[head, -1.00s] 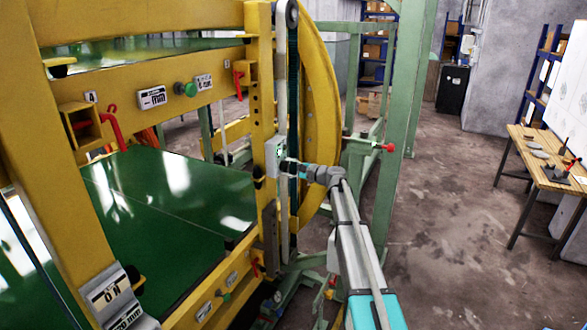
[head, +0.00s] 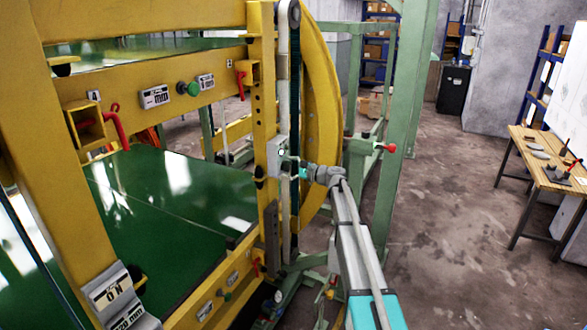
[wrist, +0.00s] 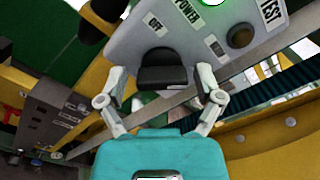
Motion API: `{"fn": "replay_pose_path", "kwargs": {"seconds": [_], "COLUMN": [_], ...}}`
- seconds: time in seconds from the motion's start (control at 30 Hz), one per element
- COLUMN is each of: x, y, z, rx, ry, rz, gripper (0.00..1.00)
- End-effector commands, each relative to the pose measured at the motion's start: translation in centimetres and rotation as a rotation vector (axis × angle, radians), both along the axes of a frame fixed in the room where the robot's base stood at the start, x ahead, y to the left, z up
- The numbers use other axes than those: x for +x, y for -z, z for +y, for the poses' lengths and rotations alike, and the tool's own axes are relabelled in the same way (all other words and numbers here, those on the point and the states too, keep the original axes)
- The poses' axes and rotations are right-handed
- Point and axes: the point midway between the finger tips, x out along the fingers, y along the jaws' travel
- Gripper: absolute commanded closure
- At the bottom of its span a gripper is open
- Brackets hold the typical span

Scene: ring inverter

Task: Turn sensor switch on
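A grey control panel (wrist: 185,25) fills the upper part of the wrist view, with labels reading OFF, POWER and TEST. A black switch (wrist: 162,75) sticks out of it below the OFF label. My gripper (wrist: 162,84) is open, with one finger on each side of the black switch and a visible gap on both sides. In the head view the panel is a small grey box (head: 276,156) on the yellow upright, with my gripper (head: 298,170) at its right side. No label reading sensor is legible.
A yellow ring (head: 324,110) stands close behind my gripper. A green post (head: 402,100) is right of my arm. Open floor lies further right.

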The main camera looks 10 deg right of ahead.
Motion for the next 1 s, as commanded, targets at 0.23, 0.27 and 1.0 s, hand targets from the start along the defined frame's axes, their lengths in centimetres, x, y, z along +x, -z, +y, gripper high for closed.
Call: {"fn": "replay_pose_path", "kwargs": {"seconds": [0.23, 0.27, 1.0], "x": [0.0, 0.0, -3.9], "y": [0.0, 0.0, 0.1], "z": [-0.2, -0.2, -5.3], "rx": [-0.002, -0.002, -0.003], "ry": [0.003, 0.003, 0.005], "rz": [0.000, -0.001, -0.001], "gripper": [0.06, 0.06, 0.06]}}
